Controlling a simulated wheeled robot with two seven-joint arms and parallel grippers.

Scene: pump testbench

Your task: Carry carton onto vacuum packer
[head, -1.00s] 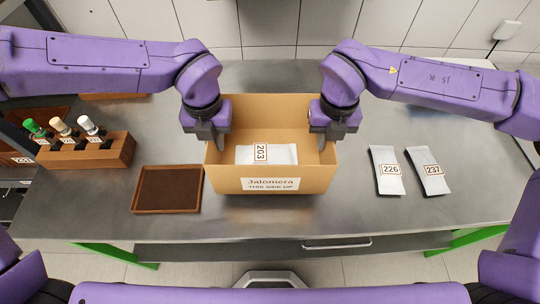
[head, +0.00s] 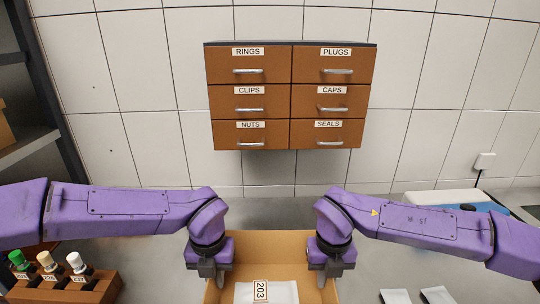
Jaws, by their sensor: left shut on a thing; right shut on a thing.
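The open brown carton (head: 270,243) is at the bottom middle of the head view, its near part cut off by the frame edge. A white packet labelled 203 (head: 280,292) lies inside it. My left gripper (head: 213,270) is shut on the carton's left wall, and my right gripper (head: 328,270) is shut on its right wall. I cannot tell whether the carton touches the bench. A white and blue appliance (head: 440,197), possibly the vacuum packer, stands at the back right, partly hidden behind my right arm.
A brown drawer cabinet (head: 290,97) with labelled drawers hangs on the tiled wall. A wooden rack (head: 75,288) with several capped bottles is at the lower left. Two white packets (head: 396,297) lie at the lower right. The steel bench (head: 275,212) is bare behind the carton.

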